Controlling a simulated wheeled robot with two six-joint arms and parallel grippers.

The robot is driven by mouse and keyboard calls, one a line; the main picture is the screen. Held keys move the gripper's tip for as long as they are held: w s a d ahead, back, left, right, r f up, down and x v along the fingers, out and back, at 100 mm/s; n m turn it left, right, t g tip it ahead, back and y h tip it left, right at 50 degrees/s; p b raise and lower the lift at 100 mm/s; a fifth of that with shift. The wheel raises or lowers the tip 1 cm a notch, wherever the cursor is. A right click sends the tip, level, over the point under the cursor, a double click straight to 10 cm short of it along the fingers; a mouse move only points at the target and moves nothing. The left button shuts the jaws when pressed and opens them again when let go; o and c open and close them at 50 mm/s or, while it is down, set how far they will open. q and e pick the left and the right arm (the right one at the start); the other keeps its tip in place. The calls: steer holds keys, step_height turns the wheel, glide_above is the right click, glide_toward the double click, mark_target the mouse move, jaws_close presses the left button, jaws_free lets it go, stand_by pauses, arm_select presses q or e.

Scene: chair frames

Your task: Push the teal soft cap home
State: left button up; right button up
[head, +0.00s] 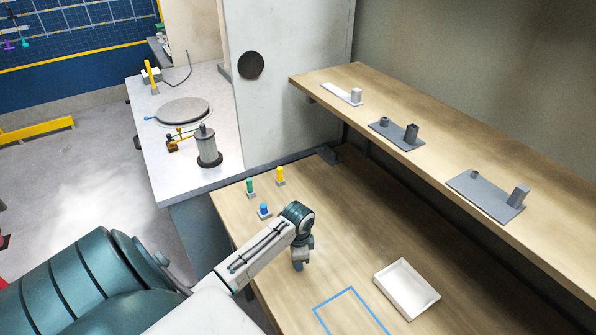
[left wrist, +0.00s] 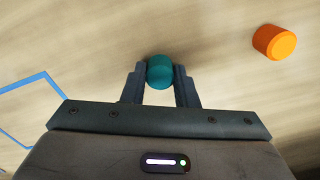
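The teal soft cap (left wrist: 160,72) is a short teal cylinder in the left wrist view. It sits between the fingertips of my left gripper (left wrist: 160,80), with a finger against each side. In the head view my left gripper (head: 300,262) points down over the wooden table, and the cap cannot be made out there. My right gripper is not in view.
An orange cap (left wrist: 274,42) lies on the table beside my left gripper. A white tray (head: 427,304) and a blue outlined square (head: 318,305) are nearby. Small green (head: 250,186), yellow (head: 281,175) and blue (head: 264,209) pieces stand at the table's far end.

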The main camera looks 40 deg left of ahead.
arm_select(q)
steer(key=shift+r+p, duration=0.45)
steer(key=shift+r, duration=1.8)
steer(key=shift+c, duration=0.4)
